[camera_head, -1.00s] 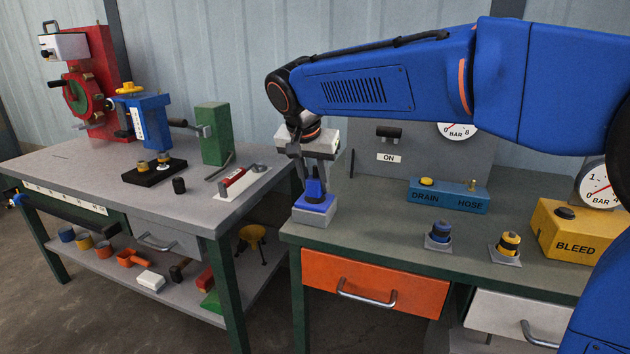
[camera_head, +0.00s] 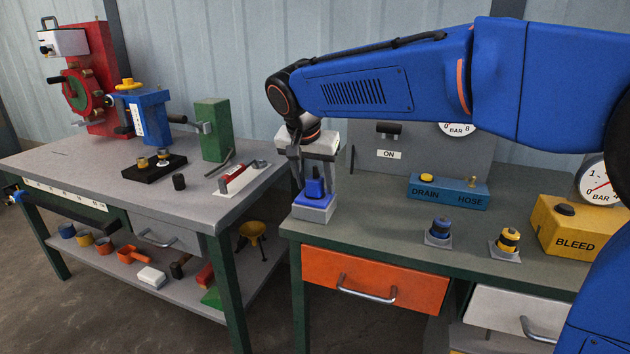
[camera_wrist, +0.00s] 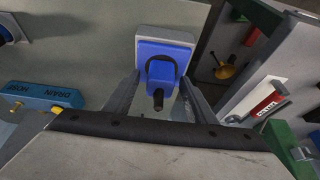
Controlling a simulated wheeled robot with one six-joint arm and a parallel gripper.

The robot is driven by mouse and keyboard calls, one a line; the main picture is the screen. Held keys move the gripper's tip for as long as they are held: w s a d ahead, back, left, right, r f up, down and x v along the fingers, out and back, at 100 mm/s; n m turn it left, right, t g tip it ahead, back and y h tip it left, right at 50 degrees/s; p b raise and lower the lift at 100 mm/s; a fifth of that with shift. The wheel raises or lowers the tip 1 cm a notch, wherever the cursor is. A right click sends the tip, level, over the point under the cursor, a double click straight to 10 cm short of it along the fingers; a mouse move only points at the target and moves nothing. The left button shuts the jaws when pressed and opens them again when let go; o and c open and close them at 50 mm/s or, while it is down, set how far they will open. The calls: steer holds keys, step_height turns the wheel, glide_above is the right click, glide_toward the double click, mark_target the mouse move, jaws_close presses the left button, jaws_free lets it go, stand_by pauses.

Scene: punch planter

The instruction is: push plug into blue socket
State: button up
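The blue plug (camera_head: 315,187) stands upright on the blue socket, whose pale grey box (camera_head: 313,213) sits at the left corner of the right bench. In the wrist view the plug (camera_wrist: 160,72) lies over the socket's blue face (camera_wrist: 145,52), with a dark ring and a dark end towards me. My gripper (camera_head: 314,181) points down over it. In the wrist view my gripper (camera_wrist: 160,85) has one finger on each side of the plug with gaps between, so it looks open. The plug's underside is hidden, so its depth cannot be told.
A blue DRAIN/HOSE block (camera_head: 447,191), a blue-topped knob (camera_head: 439,231), a yellow-topped knob (camera_head: 508,241) and a yellow BLEED box (camera_head: 572,228) stand to the right. The left bench (camera_head: 90,165) is close by, across a gap. The bench top between socket and knobs is clear.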

steer(key=v, duration=1.7)
steer(key=shift+r, duration=0.25)
steer(key=shift+d, duration=0.1)
steer(key=s+d+f+n, duration=0.1)
steer(key=s+d+f, duration=0.2)
steer(key=d, duration=0.4)
steer(key=s+d+f+y, duration=0.1)
steer(key=s+d+f, duration=0.1)
steer(key=d+f, duration=0.3)
steer(key=s+d+f+n, duration=0.1)
steer(key=s+d+f, duration=0.15)
steer(key=d, duration=0.55)
steer(key=s+d+f+n, duration=0.1)
steer(key=s+d+f, duration=0.5)
steer(key=s+f, duration=0.2)
steer(key=s+d+f+n, duration=0.1)
steer(key=s+d+f, duration=0.5)
steer(key=s+f, duration=0.2)
step_height(320, 180, down, 3)
steer(key=shift+s+r+y, duration=0.2)
steer(key=shift+y, duration=0.1)
